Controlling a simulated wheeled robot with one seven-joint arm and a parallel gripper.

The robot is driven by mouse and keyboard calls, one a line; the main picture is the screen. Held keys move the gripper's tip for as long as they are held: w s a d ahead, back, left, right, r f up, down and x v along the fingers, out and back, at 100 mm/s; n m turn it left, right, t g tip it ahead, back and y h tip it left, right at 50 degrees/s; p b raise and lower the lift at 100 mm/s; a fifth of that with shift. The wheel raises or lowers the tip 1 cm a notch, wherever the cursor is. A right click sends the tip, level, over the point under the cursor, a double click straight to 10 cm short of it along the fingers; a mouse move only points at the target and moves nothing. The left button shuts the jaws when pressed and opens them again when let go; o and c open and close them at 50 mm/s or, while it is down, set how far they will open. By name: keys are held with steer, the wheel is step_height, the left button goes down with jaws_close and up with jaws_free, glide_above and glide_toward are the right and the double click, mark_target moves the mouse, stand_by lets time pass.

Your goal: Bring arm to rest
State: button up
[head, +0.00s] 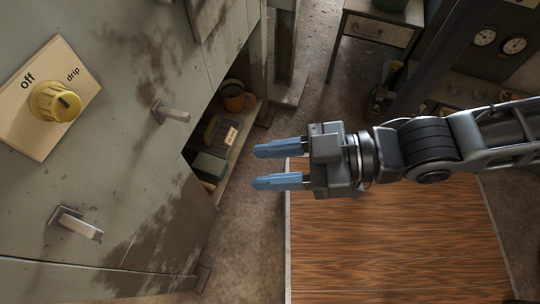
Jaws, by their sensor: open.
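My gripper (278,167) is in the middle of the head view, with two blue fingers pointing left. The fingers are apart and nothing is between them. My arm reaches in from the right edge, over the far end of a wooden tabletop (390,245). The fingertips extend past the table's left edge, over the gap beside a grey cabinet. They appear clear of the cabinet.
The grey cabinet (110,140) at left carries a yellow knob (55,101) on a plate marked "off" and "drip", and two handles (170,112) (77,222). An open shelf holds an orange mug (234,96). A drawer desk (372,32) and gauges (484,37) stand behind.

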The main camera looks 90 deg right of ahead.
step_height(320, 180, up, 26)
steer(key=p, duration=2.5)
steer(key=shift+p, duration=0.4)
steer(key=shift+f, duration=0.1)
